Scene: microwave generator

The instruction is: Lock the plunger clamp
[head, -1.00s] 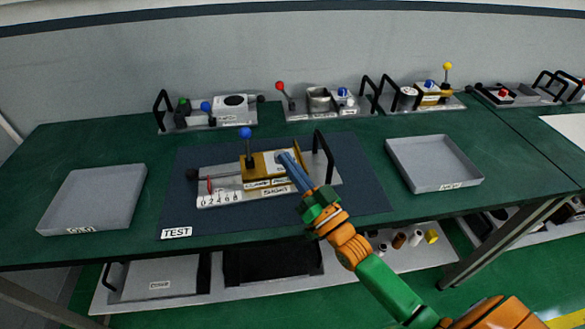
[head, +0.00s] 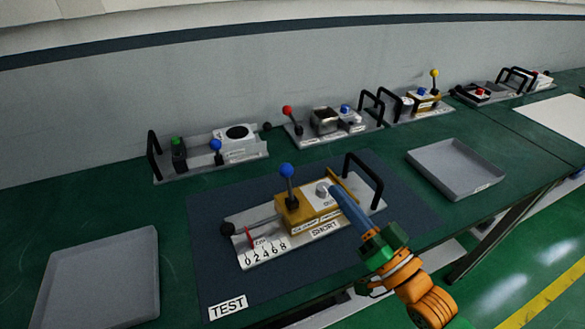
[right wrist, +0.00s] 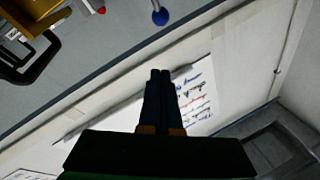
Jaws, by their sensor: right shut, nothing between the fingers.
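The fixture with the plunger clamp stands on the dark TEST mat (head: 215,275). It has a gold block (head: 292,212), an upright clamp lever with a blue ball (head: 286,170), a black plunger knob (head: 227,229) at its left end and a red pointer (head: 249,237) over a 0–8 scale. My right gripper (head: 327,190) is shut and empty. Its blue fingers overlap the block's right end, right of the lever; whether they touch it is unclear. The shut fingers also show in the right wrist view (right wrist: 160,75). My left gripper is out of view.
A black handle (head: 364,178) rises at the fixture's right end. Grey trays lie left (head: 103,282) and right (head: 456,170) of the mat. Several other fixtures line the back, including one with a red-ball lever (head: 287,111). The right wrist view shows a blue ball (right wrist: 160,17), its fixture unclear.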

